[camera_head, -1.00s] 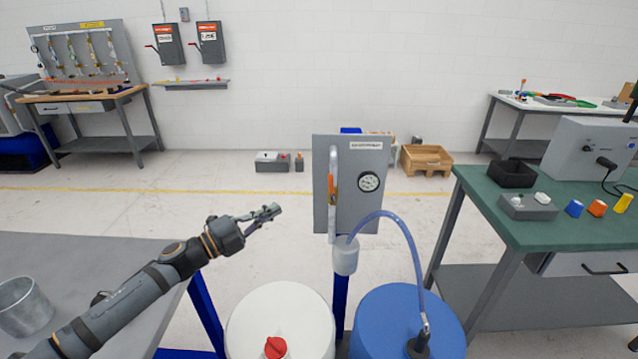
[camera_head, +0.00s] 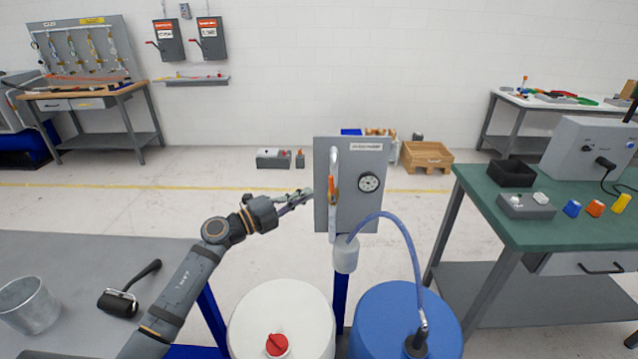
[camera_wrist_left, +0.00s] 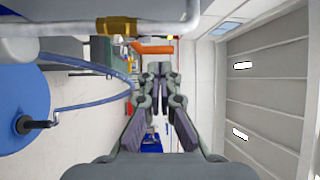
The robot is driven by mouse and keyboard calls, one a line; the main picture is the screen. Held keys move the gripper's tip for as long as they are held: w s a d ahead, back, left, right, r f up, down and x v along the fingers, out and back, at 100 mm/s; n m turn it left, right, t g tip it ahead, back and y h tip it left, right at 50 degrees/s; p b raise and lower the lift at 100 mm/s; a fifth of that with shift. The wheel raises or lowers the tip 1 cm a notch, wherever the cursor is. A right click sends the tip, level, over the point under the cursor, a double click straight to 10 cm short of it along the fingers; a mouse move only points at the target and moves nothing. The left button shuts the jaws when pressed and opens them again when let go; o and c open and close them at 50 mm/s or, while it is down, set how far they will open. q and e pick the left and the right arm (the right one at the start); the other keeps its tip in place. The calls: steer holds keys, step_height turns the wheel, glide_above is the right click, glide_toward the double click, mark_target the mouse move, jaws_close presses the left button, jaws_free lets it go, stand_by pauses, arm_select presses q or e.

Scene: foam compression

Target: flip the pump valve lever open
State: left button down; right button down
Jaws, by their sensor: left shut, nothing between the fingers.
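The orange valve lever (camera_head: 333,187) sits upright along the white pipe (camera_head: 333,160) on the grey gauge panel (camera_head: 350,205). In the left wrist view the orange lever (camera_wrist_left: 153,47) lies across, just beyond the fingertips, beside the brass valve body (camera_wrist_left: 116,26). My left gripper (camera_head: 307,194) is shut and empty, just left of the panel at the height of the lever's lower part. A small gap shows between fingertips and lever in the head view; whether they touch in the wrist view I cannot tell. My right gripper is not in view.
A white drum (camera_head: 290,305) with a red cap and a blue drum (camera_head: 395,310) stand below the panel. A clear blue hose (camera_head: 405,235) arcs from the pipe to the blue drum.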

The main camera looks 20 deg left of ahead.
mark_target(330, 183)
arm_select(q)
steer(key=x, duration=0.5)
steer(key=shift+f, duration=0.15)
steer(key=d+r+p, duration=0.1)
steer(key=p, duration=0.1)
steer(key=shift+w+r+p, duration=0.1)
steer(key=shift+w+p, duration=0.25)
steer(key=shift+p, duration=0.05)
steer(key=shift+a, duration=0.1)
